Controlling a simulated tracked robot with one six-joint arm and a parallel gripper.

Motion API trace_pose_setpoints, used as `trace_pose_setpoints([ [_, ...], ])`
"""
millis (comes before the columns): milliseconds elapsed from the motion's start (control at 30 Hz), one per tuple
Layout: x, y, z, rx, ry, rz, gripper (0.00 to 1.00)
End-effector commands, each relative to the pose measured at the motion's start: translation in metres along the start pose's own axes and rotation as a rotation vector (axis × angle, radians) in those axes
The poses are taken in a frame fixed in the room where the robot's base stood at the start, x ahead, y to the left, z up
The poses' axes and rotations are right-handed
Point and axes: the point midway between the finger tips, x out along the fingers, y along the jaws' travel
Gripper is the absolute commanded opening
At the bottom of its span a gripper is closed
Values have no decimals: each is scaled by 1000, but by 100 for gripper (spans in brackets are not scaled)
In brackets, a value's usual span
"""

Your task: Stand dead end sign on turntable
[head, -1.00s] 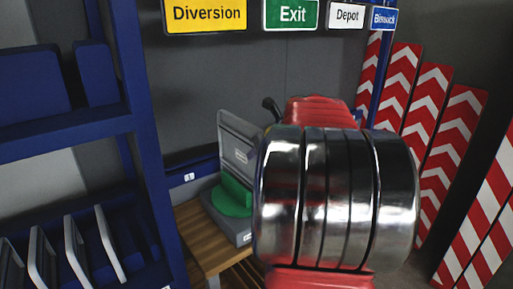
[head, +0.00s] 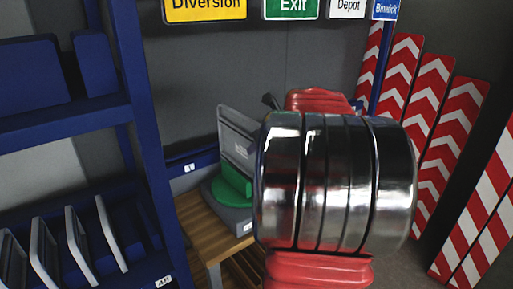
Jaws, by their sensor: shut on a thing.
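A green turntable disc (head: 231,182) sits on a grey base on a small wooden table, left of my arm. A grey plate (head: 238,138) stands upright, slightly tilted, above the disc. I see no lettering that marks it as the dead end sign, and cannot tell whether it is that sign or part of the stand. My arm's chrome and red links fill the middle and hide the plate's right side. My gripper is hidden behind them, as is anything in its jaws. A black curved piece shows by the plate's top right corner; I cannot tell what it is.
Blue shelving (head: 135,110) with upright plates in slots stands at the left. Diversion (head: 206,9) and Exit (head: 291,8) signs hang at the top. Red-and-white striped boards (head: 430,140) lean at the right. The wooden table (head: 195,218) is partly bare at its front left.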

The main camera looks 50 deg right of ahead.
Motion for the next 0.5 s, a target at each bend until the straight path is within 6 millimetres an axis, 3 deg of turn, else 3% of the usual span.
trace_pose_setpoints([
  [200,1,0,-1,0,-2,-1,0],
  [233,1,0,-1,0,-2,-1,14],
  [500,2,0,-2,0,-1,-1,33],
])
